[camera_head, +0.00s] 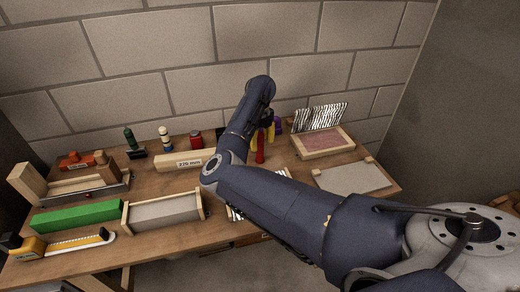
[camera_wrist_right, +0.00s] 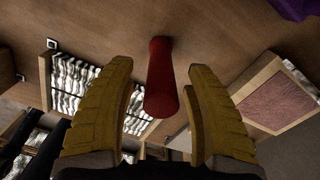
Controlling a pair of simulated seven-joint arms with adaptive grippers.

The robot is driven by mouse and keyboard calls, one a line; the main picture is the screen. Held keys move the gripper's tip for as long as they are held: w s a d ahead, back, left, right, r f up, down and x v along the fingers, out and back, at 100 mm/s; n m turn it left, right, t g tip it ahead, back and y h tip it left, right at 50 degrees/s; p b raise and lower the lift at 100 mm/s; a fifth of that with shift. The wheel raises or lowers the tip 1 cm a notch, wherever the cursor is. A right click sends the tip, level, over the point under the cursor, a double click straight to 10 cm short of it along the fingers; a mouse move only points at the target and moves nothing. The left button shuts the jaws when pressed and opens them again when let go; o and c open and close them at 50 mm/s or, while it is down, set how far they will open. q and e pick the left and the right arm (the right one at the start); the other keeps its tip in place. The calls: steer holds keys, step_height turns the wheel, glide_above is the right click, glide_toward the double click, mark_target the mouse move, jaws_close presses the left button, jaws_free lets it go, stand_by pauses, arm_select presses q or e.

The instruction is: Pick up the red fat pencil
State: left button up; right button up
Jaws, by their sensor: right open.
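The red fat pencil (camera_wrist_right: 161,85) shows in the right wrist view as a thick red cylinder between my two yellow fingers. In the head view the red pencil (camera_head: 260,150) stands out below the end of my right arm. My right gripper (camera_wrist_right: 158,68) is open, with a finger on each side of the pencil and a visible gap on both sides. In the head view the right gripper (camera_head: 262,134) is partly hidden behind my own arm. My left gripper is in neither view.
A wooden tray with a pinkish inside (camera_head: 318,144) and a black-and-white striped panel (camera_head: 320,117) stand to the right. A purple object (camera_head: 278,124) is close to the gripper. A marked wooden block (camera_head: 180,163), a red jar (camera_head: 196,140) and a green block (camera_head: 77,216) lie left.

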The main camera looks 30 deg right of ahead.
mark_target(260, 149)
steer(key=shift+f, duration=1.95)
steer(key=shift+o, duration=0.2)
jaws_close()
